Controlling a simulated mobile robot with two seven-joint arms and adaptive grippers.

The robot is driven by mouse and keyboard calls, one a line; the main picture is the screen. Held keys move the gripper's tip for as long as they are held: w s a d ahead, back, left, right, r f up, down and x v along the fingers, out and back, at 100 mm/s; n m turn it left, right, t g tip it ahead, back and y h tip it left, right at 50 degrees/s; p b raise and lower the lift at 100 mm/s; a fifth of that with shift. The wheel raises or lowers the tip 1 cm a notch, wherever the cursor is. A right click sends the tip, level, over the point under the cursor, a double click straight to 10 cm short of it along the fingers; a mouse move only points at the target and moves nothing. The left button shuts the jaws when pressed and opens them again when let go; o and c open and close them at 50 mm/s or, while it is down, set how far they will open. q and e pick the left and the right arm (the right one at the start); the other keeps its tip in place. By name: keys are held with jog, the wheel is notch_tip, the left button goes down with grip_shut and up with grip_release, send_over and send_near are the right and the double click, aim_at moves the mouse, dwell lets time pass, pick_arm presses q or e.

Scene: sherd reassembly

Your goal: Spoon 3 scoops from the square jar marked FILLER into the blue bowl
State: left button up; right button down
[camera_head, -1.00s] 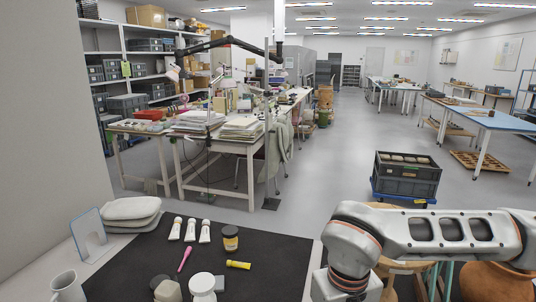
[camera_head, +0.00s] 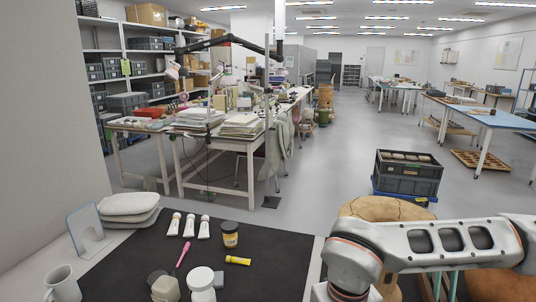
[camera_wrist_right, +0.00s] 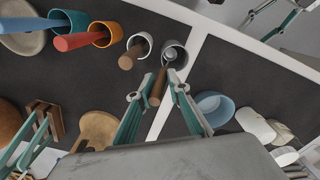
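In the right wrist view my right gripper (camera_wrist_right: 162,78) has its teal fingers apart, one on each side of a brown wooden handle (camera_wrist_right: 157,89). The handle sticks out of a grey cup (camera_wrist_right: 177,54); contact with the fingers is not clear. The blue bowl (camera_wrist_right: 213,105) stands to the right of the gripper on the dark mat. Two pale containers (camera_wrist_right: 255,122) (camera_wrist_right: 278,133) stand further right. In the head view a squarish beige jar (camera_head: 164,288) stands at the mat's front; no FILLER marking is readable.
Beside the grey cup are a white cup (camera_wrist_right: 140,44) with a wooden handle, an orange cup (camera_wrist_right: 105,34) and a blue cup (camera_wrist_right: 70,22). In the head view a white round jar (camera_head: 201,281), a yellow-labelled jar (camera_head: 230,238) and white tubes (camera_head: 189,226) are on the mat.

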jog(key=c, duration=2.9)
grip_release()
jog(key=shift+w+d, duration=0.1)
jog(key=shift+d, duration=0.1)
